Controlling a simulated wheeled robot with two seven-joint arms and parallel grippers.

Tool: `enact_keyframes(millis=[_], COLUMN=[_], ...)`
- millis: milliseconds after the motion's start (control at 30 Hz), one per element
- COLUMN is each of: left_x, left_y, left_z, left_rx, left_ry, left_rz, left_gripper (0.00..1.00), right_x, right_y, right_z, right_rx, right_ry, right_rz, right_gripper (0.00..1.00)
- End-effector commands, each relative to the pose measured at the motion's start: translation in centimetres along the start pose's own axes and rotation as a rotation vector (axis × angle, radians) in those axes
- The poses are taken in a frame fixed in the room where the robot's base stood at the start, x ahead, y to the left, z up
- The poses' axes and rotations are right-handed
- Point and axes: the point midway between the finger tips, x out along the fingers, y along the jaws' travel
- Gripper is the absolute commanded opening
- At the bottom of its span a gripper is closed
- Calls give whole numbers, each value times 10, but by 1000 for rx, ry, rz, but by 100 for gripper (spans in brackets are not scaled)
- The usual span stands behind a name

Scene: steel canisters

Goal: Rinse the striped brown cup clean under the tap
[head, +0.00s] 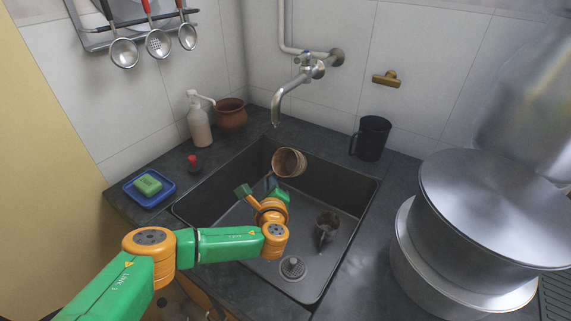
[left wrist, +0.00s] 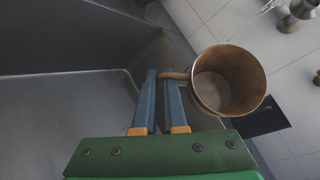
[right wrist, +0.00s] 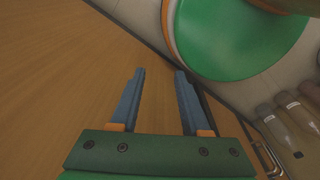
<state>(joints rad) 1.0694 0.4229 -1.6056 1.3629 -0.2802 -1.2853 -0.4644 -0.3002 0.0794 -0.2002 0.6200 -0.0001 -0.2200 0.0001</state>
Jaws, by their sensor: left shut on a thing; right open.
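The striped brown cup (head: 289,162) hangs tilted over the sink (head: 334,171), toward its back. It is below the tap's spout (head: 277,117) and slightly right of it, clear of the sink floor. My left gripper (head: 271,183) is shut on the cup's handle, which shows between the blue fingers (left wrist: 163,74) in the left wrist view. There the cup (left wrist: 229,80) stands to the right of the fingers, its open mouth and brown inside showing. No water stream is visible. My right gripper (right wrist: 160,72) is open and empty; it is outside the head view.
A dark metal jug (head: 327,227) and a drain strainer (head: 292,268) are in the sink. A black mug (head: 371,138) and large steel canisters (head: 490,200) stand right. A soap bottle (head: 199,122), clay pot (head: 231,114) and green sponge (head: 148,184) on a blue tray are left.

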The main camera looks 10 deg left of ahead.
Motion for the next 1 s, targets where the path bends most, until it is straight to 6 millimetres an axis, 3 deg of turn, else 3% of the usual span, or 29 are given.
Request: enact_keyframes(millis=[433, 1000], left_x=[-1, -61], left_y=[6, 26], left_z=[9, 14], left_rx=[1, 2], left_ry=[1, 2], left_rz=[1, 3], left_gripper=[0, 0], right_x=[-9, -62], right_y=[1, 2], right_z=[-1, -6], right_rx=[0, 0], right_ry=[0, 0], right_rz=[1, 1], right_gripper=[46, 46])
